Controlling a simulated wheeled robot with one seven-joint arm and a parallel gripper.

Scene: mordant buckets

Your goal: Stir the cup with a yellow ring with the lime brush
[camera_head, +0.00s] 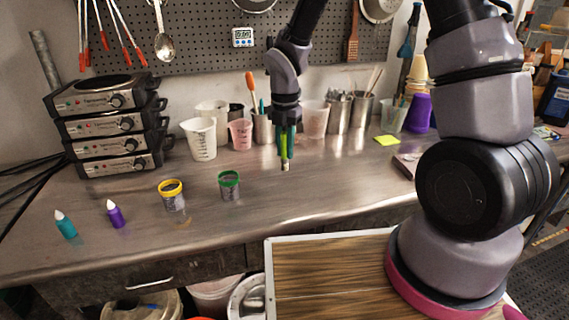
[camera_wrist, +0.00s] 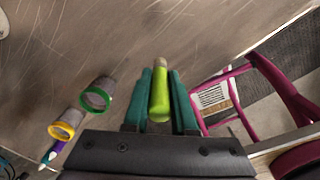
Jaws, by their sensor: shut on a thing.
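The cup with a yellow ring (camera_head: 173,197) stands upright on the metal bench at the left; it also shows in the wrist view (camera_wrist: 66,124). A similar cup with a green ring (camera_head: 229,187) stands to its right, and it is nearer my gripper in the wrist view (camera_wrist: 98,94). My gripper (camera_head: 287,148) points down above the bench, to the right of both cups. It is shut on the lime brush (camera_wrist: 159,95), whose pale tip (camera_head: 285,167) points downward, apparently clear of the bench. Part of the brush is hidden between the teal fingers.
A teal bottle (camera_head: 65,224) and a purple bottle (camera_head: 115,214) stand left of the cups. Measuring cups (camera_head: 201,138) and metal containers line the back. Stacked hot plates (camera_head: 110,125) stand at the back left. The bench between my gripper and the green-ringed cup is clear.

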